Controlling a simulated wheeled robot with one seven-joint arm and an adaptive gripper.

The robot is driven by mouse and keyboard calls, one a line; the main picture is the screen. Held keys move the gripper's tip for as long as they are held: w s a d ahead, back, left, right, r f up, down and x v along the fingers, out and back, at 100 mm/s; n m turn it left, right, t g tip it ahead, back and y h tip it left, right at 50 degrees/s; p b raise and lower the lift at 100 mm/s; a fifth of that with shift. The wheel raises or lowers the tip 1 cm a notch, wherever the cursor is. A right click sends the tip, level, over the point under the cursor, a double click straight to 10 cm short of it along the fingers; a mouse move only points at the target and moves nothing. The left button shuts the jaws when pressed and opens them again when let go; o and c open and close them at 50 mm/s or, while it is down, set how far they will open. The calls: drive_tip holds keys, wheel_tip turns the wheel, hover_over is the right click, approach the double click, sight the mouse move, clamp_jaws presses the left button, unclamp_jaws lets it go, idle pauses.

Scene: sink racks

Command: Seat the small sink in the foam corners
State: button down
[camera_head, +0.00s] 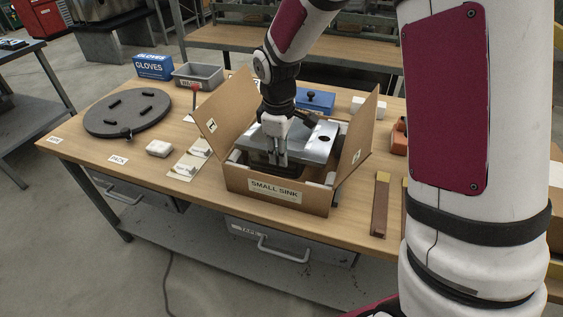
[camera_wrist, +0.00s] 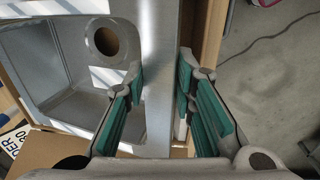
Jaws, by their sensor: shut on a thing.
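The small sink (camera_head: 316,146) is a grey metal basin with a dark round hole. It is at the mouth of the open cardboard box (camera_head: 275,201) labelled SMALL SINK. My gripper (camera_head: 270,158) points down at the sink's near side. In the wrist view, my gripper (camera_wrist: 160,78) is shut on the sink's rim, one finger on each side. The basin (camera_wrist: 60,75) of the sink fills the left of that view. A white foam corner (camera_head: 235,155) shows at the box's left. The sink hides most of the box's inside, so I cannot tell whether it rests in the foam.
Box flaps stand open at left (camera_head: 229,109) and right (camera_head: 359,133). A round dark turntable (camera_head: 127,113), a grey bin (camera_head: 198,76) and a blue gloves box (camera_head: 154,66) stand to the left. A brown bar (camera_head: 380,205) lies right of the box.

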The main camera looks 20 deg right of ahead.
sight(281, 170)
drive_tip(key=shift+f, duration=1.85)
drive_tip(key=c, duration=1.7)
unclamp_jaws()
drive_tip(key=shift+o, duration=0.2)
wheel_tip(281, 170, up, 12)
drive_tip(key=s, duration=0.1)
drive_tip(key=s+d+r+m+t, duration=0.1)
drive_tip(key=s+r+m, duration=0.2)
drive_tip(key=s+r, duration=0.3)
drive_tip(key=s+d+r+m, duration=0.1)
drive_tip(key=s+r+m, duration=0.25)
drive_tip(key=s, duration=0.45)
drive_tip(key=s+m+t, duration=0.1)
drive_tip(key=s+m, duration=0.3)
drive_tip(key=s, duration=0.9)
drive_tip(key=shift+s+d+t+y, duration=0.3)
drive_tip(key=shift+s+d+y, duration=0.1)
drive_tip(key=shift+d, duration=0.05)
drive_tip(key=shift+r+p, duration=0.15)
drive_tip(key=shift+p, duration=0.15)
